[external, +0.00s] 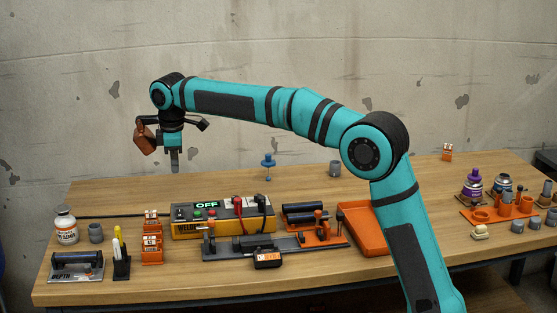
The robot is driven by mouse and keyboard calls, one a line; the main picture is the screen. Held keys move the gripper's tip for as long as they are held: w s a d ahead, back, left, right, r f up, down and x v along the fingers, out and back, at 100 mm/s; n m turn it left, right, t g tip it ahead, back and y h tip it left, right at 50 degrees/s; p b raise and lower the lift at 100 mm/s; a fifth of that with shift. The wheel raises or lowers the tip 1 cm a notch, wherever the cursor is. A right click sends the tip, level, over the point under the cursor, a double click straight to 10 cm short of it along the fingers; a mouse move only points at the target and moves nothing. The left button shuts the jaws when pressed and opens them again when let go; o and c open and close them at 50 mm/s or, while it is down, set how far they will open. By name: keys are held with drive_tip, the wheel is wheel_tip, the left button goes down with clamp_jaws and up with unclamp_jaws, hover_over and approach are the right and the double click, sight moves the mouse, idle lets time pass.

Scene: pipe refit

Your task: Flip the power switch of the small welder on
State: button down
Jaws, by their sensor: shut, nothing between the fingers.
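The small welder (222,223) is a grey and yellow box near the left middle of the bench in the external view. Its lit green display reads OFF (207,204). A dark switch (181,214) sits at the left end of its top panel, beside red and green buttons; its exact position is too small to tell. Red and black plugs stand at the right end of the panel. My gripper (174,167) points straight down above and a little left of the welder's left end. Its fingers are shut and empty, apart from the welder.
A dark rod (120,215) lies left of the welder. An orange rack (152,240), a pen holder (121,265) and a white bottle (65,226) stand left. A clamp fixture (275,245) is in front. An orange tray (367,230) lies right. The bench behind the welder is mostly clear.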

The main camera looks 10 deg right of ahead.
sight(180, 214)
drive_tip(key=f, duration=0.4)
drive_tip(key=w+f, duration=0.1)
drive_tip(key=f, duration=0.7)
drive_tip(key=shift+w+f, duration=0.35)
drive_tip(key=shift+w, duration=0.05)
drive_tip(key=shift+w+f+g, duration=0.15)
drive_tip(key=shift+f+g, duration=0.05)
drive_tip(key=shift+g, duration=0.1)
drive_tip(key=shift+s+f, duration=0.1)
drive_tip(key=shift+s, duration=0.75)
drive_tip(key=shift+r, duration=0.2)
wheel_tip(180, 214, up, 14)
drive_tip(key=s, duration=0.1)
